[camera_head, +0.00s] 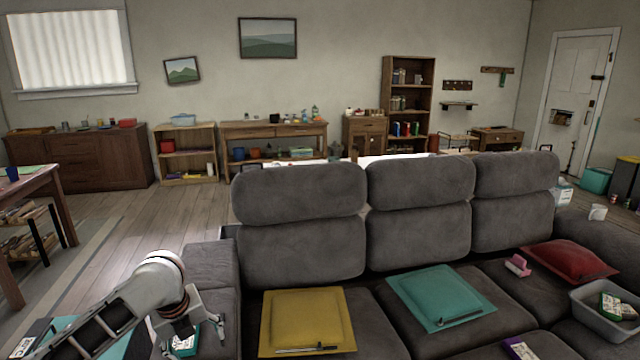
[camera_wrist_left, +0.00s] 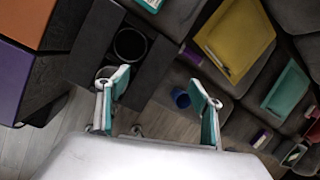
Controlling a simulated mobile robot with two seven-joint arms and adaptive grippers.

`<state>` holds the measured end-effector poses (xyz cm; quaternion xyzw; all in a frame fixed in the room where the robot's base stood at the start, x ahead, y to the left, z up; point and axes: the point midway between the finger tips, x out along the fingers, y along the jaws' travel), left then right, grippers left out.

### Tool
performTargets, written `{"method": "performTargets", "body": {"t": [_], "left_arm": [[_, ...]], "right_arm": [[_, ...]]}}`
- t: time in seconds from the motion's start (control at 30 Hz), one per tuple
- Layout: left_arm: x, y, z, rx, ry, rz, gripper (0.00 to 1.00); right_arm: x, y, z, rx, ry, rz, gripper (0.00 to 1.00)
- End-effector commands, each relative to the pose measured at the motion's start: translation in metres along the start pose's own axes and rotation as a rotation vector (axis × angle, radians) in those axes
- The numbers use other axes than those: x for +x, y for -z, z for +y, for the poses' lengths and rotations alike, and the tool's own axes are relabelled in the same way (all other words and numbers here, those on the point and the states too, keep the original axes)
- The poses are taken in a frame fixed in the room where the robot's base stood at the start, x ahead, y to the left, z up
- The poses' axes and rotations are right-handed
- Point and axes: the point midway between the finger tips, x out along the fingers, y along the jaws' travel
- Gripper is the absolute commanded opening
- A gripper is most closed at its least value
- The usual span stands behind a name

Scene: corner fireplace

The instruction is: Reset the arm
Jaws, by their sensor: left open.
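My left arm comes in from the lower left of the head view. Its gripper (camera_head: 195,340) hangs over the left end of the grey sofa (camera_head: 300,240), by a small green-and-white box (camera_head: 185,344). In the left wrist view the gripper (camera_wrist_left: 160,92) has its two fingers wide apart with nothing between them. A blue cup (camera_wrist_left: 180,98) shows beyond the fingers, apart from them. My right arm and gripper are in neither view.
A yellow cushion (camera_head: 305,318), a teal cushion (camera_head: 440,295) and a red cushion (camera_head: 568,260) lie on the sofa. A grey bin (camera_head: 597,318) sits at the right. A wooden table (camera_head: 35,183) stands at the left, with open floor (camera_head: 150,225) between it and the sofa.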

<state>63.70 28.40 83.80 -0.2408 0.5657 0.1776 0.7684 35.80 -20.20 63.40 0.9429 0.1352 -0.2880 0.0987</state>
Motion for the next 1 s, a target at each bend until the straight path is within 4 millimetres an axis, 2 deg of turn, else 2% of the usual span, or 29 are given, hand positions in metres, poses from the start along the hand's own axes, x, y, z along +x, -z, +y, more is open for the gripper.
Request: {"method": "performTargets", "body": {"t": [0.03,0.2,0.37,0.47,0.67,0.8,1.0], "left_arm": [[0.013,0.024,-0.002,-0.052,0.021,0.002,0.66],[0.039,0.079,-0.004,-0.278,0.096,-0.022,0.66],[0.050,0.122,0.006,-0.527,0.166,-0.043,0.66],[0.051,0.143,0.019,-0.699,0.203,-0.060,0.66],[0.044,0.173,0.065,-1.064,0.262,-0.118,0.66],[0.032,0.186,0.111,-1.317,0.291,-0.189,0.66],[0.010,0.196,0.172,-1.575,0.318,-0.306,0.66]], "right_arm": [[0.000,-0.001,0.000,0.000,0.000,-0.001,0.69],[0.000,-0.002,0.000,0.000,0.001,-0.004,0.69],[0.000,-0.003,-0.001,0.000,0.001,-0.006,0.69],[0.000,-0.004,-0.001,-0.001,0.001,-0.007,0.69],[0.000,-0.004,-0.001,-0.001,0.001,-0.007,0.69],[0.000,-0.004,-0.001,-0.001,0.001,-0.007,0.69],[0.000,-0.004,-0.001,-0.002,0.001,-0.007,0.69]]}}
